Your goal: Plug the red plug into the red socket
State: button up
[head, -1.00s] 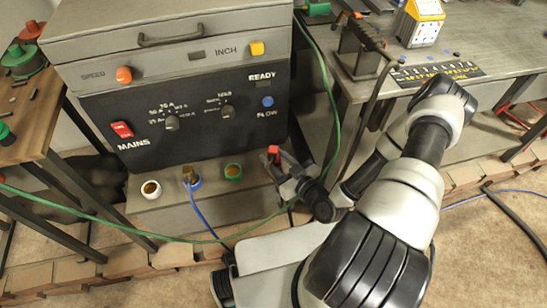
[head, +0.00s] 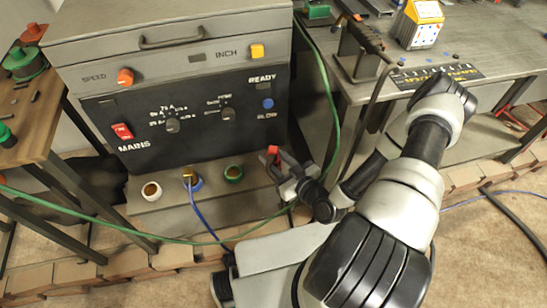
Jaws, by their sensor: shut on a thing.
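The red plug (head: 272,151) shows as a small red piece at the tips of my gripper (head: 276,162). My gripper is shut on it, above the right end of the grey socket ledge in front of the machine. The plug's lower part is hidden by the fingers. The red socket cannot be made out; the part of the ledge behind my gripper is hidden. A white-ringed socket (head: 151,191), a blue-ringed socket (head: 196,184) and a green-ringed socket (head: 233,173) stand in a row to the left. I cannot tell whether the plug touches anything below.
A brass-topped plug with a blue cable (head: 204,218) sits in the blue-ringed socket. A green cable (head: 334,118) hangs down right of the machine and runs past my gripper across the front. The machine's black panel (head: 190,120) rises behind the ledge. Workbenches stand left and right.

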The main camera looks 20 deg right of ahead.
jog(key=shift+f+b, duration=0.7)
jog(key=shift+f, duration=0.1)
jog(key=o, duration=0.8)
jog(key=p+v, duration=0.1)
jog(key=v, duration=1)
dwell(0.4)
dwell(0.4)
